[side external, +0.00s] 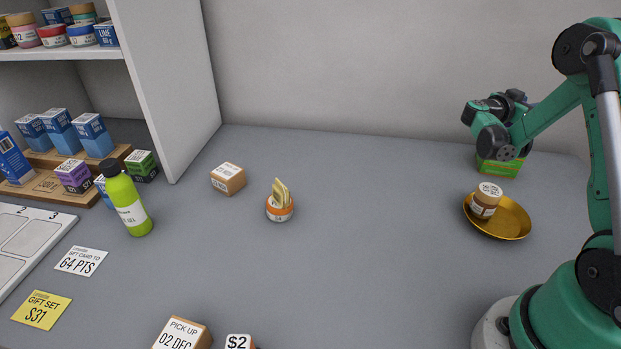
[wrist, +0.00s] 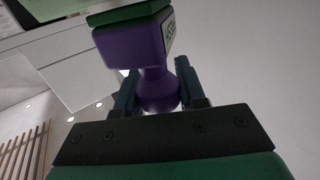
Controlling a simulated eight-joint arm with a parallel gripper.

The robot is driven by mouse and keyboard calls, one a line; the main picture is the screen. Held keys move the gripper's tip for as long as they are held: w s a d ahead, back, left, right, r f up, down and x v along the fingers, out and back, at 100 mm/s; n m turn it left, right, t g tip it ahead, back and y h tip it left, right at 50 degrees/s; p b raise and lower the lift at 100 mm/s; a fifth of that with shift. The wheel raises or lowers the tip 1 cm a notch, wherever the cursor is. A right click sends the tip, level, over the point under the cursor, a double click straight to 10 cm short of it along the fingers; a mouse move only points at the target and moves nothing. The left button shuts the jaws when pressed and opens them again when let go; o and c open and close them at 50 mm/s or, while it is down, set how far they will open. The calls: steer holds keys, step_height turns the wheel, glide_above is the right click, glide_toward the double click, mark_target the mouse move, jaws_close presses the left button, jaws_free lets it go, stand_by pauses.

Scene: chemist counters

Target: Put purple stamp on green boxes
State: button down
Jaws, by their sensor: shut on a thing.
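The purple stamp (wrist: 128,42) is in my gripper (wrist: 156,88), whose two fingers close around its narrow handle. The stamp's wide head has a green face and a pale label on one side. In the side external view the stamp and fingertips are hidden behind my wrist at the upper right. A dark green box (side external: 141,166) with a white label stands at the left by the shelf, well away from my gripper. A bright green block with an orange part (side external: 500,167) sits on the counter just below my wrist; I cannot tell what it is.
A gold dish (side external: 512,222) holding a brown jar (side external: 486,200) stands right. A cardboard box (side external: 228,179) and orange jar with notes (side external: 280,206) stand mid-counter. A lime bottle (side external: 126,200), purple box (side external: 73,176) and several blue boxes crowd the left. The centre right is clear.

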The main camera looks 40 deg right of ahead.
steer(key=shift+f, duration=0.15)
steer(key=c, duration=0.5)
jaws_free()
